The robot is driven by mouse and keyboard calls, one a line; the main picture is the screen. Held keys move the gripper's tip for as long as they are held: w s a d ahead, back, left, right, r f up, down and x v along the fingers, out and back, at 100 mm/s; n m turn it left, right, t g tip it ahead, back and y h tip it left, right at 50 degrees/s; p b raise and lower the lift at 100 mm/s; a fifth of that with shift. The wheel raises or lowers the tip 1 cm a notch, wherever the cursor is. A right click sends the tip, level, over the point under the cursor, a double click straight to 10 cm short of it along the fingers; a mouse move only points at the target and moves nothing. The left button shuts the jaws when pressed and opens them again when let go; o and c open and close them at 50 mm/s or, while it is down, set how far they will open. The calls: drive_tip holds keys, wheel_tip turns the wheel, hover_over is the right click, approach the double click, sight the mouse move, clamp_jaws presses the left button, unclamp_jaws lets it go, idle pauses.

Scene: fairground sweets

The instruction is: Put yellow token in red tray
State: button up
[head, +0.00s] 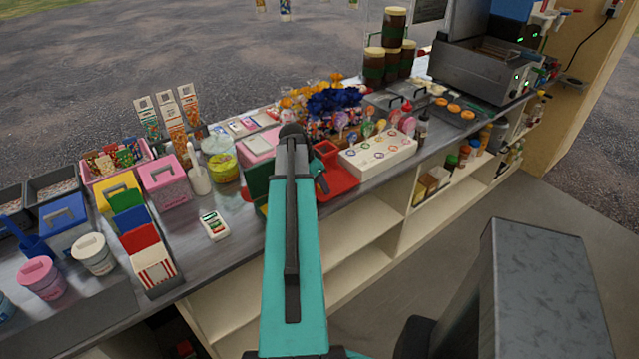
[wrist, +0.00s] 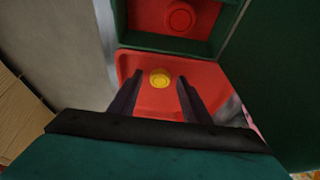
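The yellow token (wrist: 160,78) is a small round disc in the wrist view. It appears to lie on the floor of the red tray (wrist: 162,104), between and beyond my fingertips. My gripper (wrist: 159,84) is open over the tray, with a clear gap on each side of the token. In the head view the red tray (head: 341,181) shows on the counter just right of my arm. The token and my fingertips are hidden behind my arm there.
A green frame with a red round piece (wrist: 180,16) adjoins the tray's far side. A white board with round pieces (head: 378,155) stands right of the tray. A small white box (head: 214,225) lies left of my arm. The counter around that box is partly clear.

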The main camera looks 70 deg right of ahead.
drive_tip(key=shift+r, duration=0.25)
drive_tip(key=b+v, duration=0.2)
drive_tip(key=v, duration=0.9)
drive_tip(key=shift+a+r, duration=0.2)
drive_tip(key=shift+r, duration=0.15)
drive_tip(key=shift+w, duration=0.15)
idle(0.7)
